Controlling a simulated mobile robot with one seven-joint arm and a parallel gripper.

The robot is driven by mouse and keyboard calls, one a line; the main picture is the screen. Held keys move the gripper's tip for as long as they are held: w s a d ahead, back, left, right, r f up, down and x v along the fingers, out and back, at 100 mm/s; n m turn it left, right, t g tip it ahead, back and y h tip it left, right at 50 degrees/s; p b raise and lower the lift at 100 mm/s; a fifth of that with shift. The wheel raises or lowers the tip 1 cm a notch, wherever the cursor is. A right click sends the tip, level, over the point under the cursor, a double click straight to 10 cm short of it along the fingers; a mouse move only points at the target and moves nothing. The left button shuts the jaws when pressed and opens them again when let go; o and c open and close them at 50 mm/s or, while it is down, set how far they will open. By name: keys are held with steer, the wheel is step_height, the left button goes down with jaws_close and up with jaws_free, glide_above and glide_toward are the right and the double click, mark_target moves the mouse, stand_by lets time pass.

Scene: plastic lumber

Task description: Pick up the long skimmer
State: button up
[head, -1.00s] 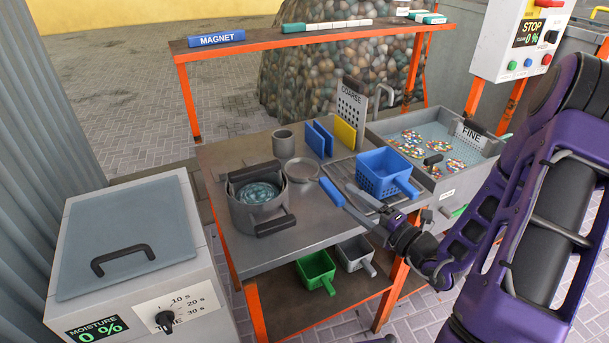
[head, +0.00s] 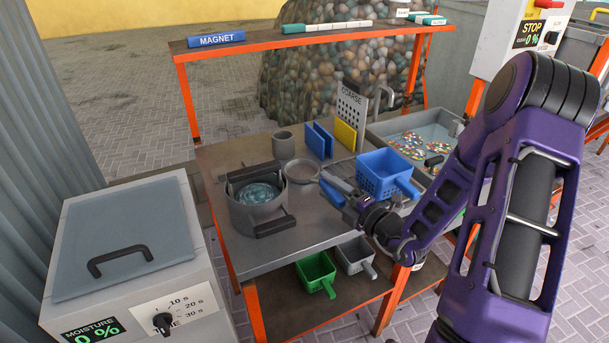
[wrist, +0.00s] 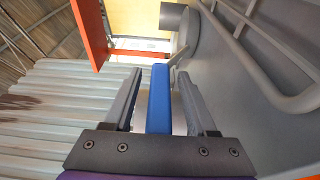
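The long skimmer has a round grey head (head: 303,170) and a blue handle. It lies on the grey metal table, right of the pot, with its handle reaching toward the front right. My gripper (head: 341,193) is at the blue handle in the head view. In the wrist view the blue handle (wrist: 159,98) runs between the two fingers of my gripper (wrist: 160,82), with a gap on each side. The fingers are open and not closed on it. In the head view my gripper hides part of the handle.
A pot (head: 257,204) stands left of the skimmer. A blue basket (head: 382,172) is close on the right, beside a metal rack. Blue and yellow plates (head: 345,134) stand behind. Green and grey scoops (head: 316,271) sit on the lower shelf. The table's front left is clear.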

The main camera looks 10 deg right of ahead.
jaws_close()
steer(key=shift+r, duration=0.15)
